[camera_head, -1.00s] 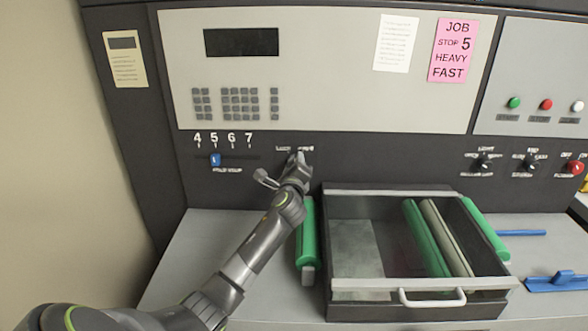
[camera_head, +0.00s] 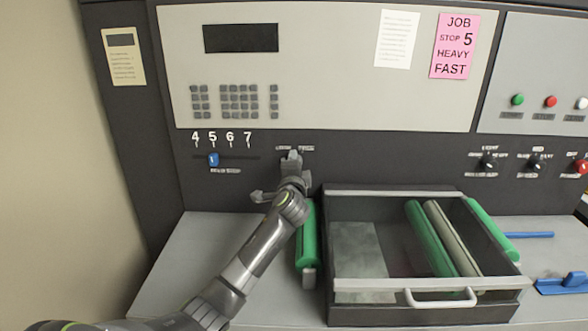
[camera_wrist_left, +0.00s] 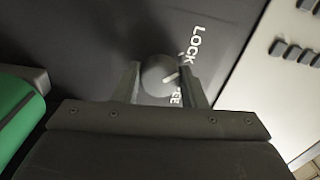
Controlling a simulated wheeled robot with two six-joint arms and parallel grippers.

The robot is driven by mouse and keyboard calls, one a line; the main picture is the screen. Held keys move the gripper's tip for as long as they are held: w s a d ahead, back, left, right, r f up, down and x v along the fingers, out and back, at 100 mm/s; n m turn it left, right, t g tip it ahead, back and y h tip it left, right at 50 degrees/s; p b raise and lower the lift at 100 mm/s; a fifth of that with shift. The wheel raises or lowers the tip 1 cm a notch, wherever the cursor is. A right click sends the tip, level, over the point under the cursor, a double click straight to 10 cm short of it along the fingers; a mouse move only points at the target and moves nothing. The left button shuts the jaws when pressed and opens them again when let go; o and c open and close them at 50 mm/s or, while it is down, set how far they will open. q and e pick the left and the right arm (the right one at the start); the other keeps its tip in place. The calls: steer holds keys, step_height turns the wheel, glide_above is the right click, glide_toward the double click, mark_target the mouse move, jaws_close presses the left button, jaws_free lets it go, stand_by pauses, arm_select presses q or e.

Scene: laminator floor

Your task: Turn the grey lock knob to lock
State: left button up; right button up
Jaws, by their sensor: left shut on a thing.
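The grey lock knob (camera_wrist_left: 158,76) is a round knob on the dark panel in the left wrist view. A white pointer line on it points toward the gap between the word LOCK and a second, partly hidden label ending in EE. My left gripper (camera_wrist_left: 165,82) has one finger on each side of the knob and is shut on it. In the head view, my left gripper (camera_head: 291,160) reaches up to the panel just below the small lock labels, and covers the knob there. My right gripper is not in view.
A green roller (camera_head: 306,236) stands close to my left wrist, beside the open-topped tray (camera_head: 335,290) with a white handle. A blue slider (camera_head: 213,160) sits left on the panel. Three more knobs (camera_head: 488,165) are at the right. The grey worktop at lower left is clear.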

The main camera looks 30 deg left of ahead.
arm_select(q)
steer(key=shift+n, duration=0.4)
steer(key=o, duration=1)
steer(key=b+v, duration=0.2)
steer(key=v, duration=1.5)
steer(key=shift+d, duration=0.2)
steer(key=shift+s+f, duration=0.1)
